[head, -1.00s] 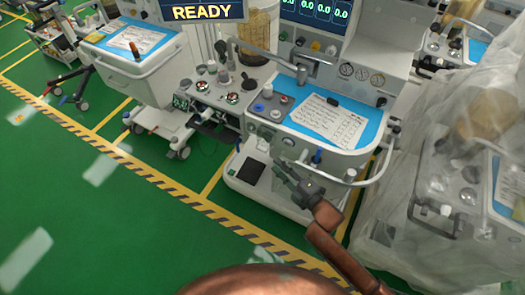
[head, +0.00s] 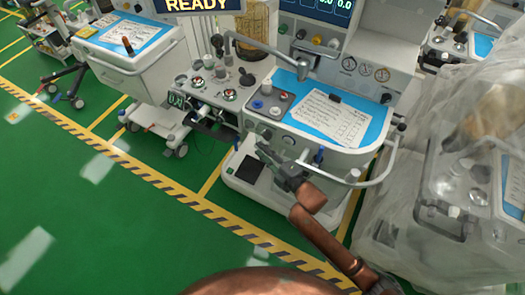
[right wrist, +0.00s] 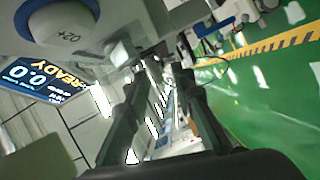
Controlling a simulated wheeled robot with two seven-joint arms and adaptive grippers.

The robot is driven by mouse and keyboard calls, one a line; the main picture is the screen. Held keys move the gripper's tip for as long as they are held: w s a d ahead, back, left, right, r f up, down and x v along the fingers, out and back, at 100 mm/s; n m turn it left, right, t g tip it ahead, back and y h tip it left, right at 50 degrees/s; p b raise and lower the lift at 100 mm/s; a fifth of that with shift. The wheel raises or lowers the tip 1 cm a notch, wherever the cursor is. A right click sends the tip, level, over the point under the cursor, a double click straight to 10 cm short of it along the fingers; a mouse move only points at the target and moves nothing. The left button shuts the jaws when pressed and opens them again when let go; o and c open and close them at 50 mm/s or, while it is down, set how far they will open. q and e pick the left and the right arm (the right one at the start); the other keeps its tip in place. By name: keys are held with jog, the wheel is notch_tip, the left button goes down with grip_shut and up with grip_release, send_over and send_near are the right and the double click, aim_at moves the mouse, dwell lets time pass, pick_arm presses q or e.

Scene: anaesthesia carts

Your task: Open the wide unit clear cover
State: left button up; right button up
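The wide anaesthesia unit (head: 330,152) stands at the centre, with a blue worktop, a paper sheet and a curved front rail. I cannot make out a separate clear cover on it. A clear plastic sheet (head: 400,215) drapes over another unit at the right. My right gripper (head: 264,155) is in front of the wide unit's front panel, left of the rail; contact cannot be told. In the right wrist view its two fingers (right wrist: 163,75) stand apart with nothing seen between them. A round white "O2+" part (right wrist: 62,22) is close at upper left there. My left gripper is not in view.
A white cart (head: 140,65) with a blue top stands to the left, beside a unit with knobs (head: 215,90). The green floor (head: 90,220) in front is clear, crossed by a yellow-black striped line (head: 150,178). A READY screen (head: 200,4) is at the top.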

jog(key=shift+c, duration=0.4)
grip_shut()
